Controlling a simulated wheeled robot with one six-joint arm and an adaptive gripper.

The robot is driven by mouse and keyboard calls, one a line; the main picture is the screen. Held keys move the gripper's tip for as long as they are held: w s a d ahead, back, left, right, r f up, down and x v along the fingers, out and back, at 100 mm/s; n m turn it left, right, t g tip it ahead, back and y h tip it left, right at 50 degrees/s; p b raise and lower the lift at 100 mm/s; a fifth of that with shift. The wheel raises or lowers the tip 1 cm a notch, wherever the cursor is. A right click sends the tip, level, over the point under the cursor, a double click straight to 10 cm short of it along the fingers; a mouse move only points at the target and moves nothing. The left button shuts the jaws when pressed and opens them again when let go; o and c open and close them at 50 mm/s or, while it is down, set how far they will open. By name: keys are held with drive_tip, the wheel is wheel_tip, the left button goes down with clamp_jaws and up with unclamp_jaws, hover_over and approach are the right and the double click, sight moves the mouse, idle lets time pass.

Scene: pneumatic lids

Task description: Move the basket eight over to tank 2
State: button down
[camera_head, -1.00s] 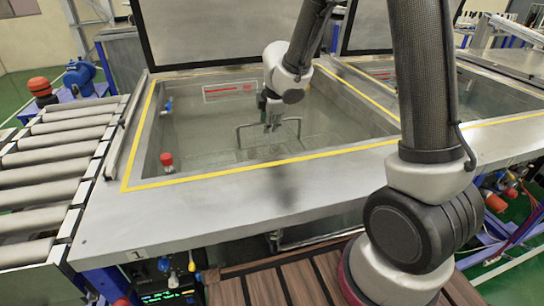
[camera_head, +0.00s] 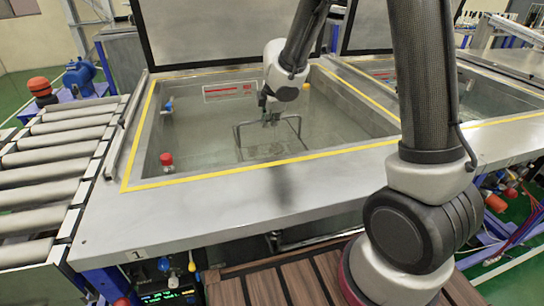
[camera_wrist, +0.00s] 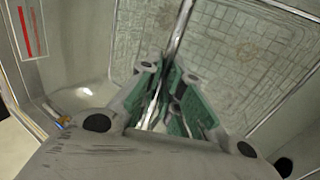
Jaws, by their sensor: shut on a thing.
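My gripper (camera_head: 270,121) is in the opening of the tank marked 1 (camera_head: 205,220), shut on the handle of a basket. The basket (camera_head: 272,152) hangs below it, and its handle shows as a dark bent bar on both sides of my gripper. In the wrist view the green-padded fingers (camera_wrist: 165,110) close around the handle bar, with the basket's wire mesh (camera_wrist: 225,50) below. The basket's lower part blurs into the tank's liquid. Another open tank (camera_head: 490,95) lies to the right. No number is readable on the basket or on that tank.
Yellow-lined rims surround the tanks, with a divider (camera_head: 365,95) between them. Raised lids (camera_head: 200,30) stand behind. A roller conveyor (camera_head: 60,150) is at the left. A red knob (camera_head: 166,160) sits inside the tank's left wall.

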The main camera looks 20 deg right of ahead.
drive_tip(key=shift+a+r, duration=0.1)
drive_tip(key=shift+r, duration=0.35)
drive_tip(key=shift+s+r, duration=0.1)
drive_tip(key=shift+r, duration=0.65)
wheel_tip(320, 180, up, 22)
idle(1.5)
idle(4.4)
